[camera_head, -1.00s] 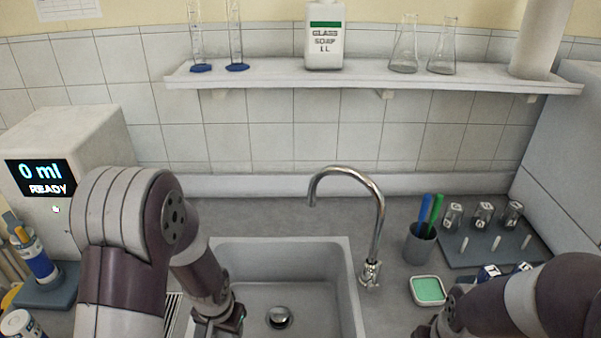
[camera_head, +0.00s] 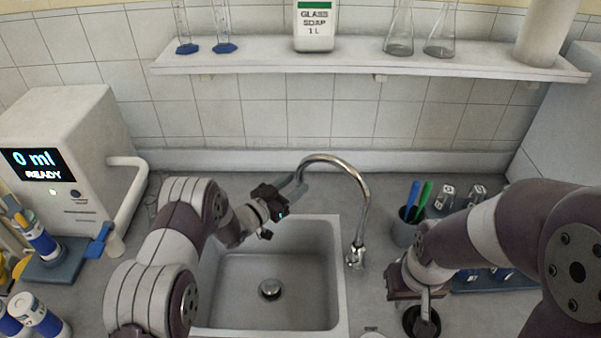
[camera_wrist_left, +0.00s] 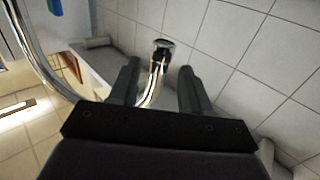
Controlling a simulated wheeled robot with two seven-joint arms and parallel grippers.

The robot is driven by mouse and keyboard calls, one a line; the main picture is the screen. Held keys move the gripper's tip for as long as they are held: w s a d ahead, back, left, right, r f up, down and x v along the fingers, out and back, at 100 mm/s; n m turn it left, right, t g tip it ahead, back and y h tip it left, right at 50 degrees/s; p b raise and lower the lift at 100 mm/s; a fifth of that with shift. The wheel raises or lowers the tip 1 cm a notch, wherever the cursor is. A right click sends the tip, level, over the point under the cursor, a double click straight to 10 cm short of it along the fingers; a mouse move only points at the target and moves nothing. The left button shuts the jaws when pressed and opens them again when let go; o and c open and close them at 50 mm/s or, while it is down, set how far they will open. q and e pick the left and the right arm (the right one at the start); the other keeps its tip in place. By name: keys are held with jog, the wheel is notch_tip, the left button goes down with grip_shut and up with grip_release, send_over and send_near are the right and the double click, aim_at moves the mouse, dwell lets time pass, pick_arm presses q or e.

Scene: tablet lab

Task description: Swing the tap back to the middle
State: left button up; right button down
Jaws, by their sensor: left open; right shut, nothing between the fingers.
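The chrome tap (camera_head: 366,205) stands at the right rim of the sink (camera_head: 335,300). Its curved spout arches up and reaches left over the back part of the sink. My left gripper (camera_head: 292,187) is open at the spout's free end. In the left wrist view the end of the tap (camera_wrist_left: 155,80) lies between the two open fingers of my left gripper (camera_wrist_left: 160,88), with gaps visible beside it. I cannot tell whether a finger touches it. My right gripper (camera_head: 424,312) is shut and empty, low over the counter to the right of the sink.
A shelf (camera_head: 450,64) with glassware and a soap bottle (camera_head: 314,25) runs along the wall above. A dispenser (camera_head: 60,150) stands at the left. A pen cup (camera_head: 404,232) stands just right of the tap. Blue-labelled bottles (camera_head: 42,318) are at the lower left.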

aim_at(297, 183)
pick_arm(q)
jog(key=x, duration=0.2)
jog(key=shift+w+d+r+p, duration=0.15)
jog(key=shift+w+d+p, duration=0.05)
jog(key=shift+d+p, duration=0.15)
jog(key=shift+w+d, duration=0.1)
jog(key=shift+w, duration=0.15)
pick_arm(e)
jog(key=shift+s+r, duration=0.1)
jog(key=shift+r, duration=0.55)
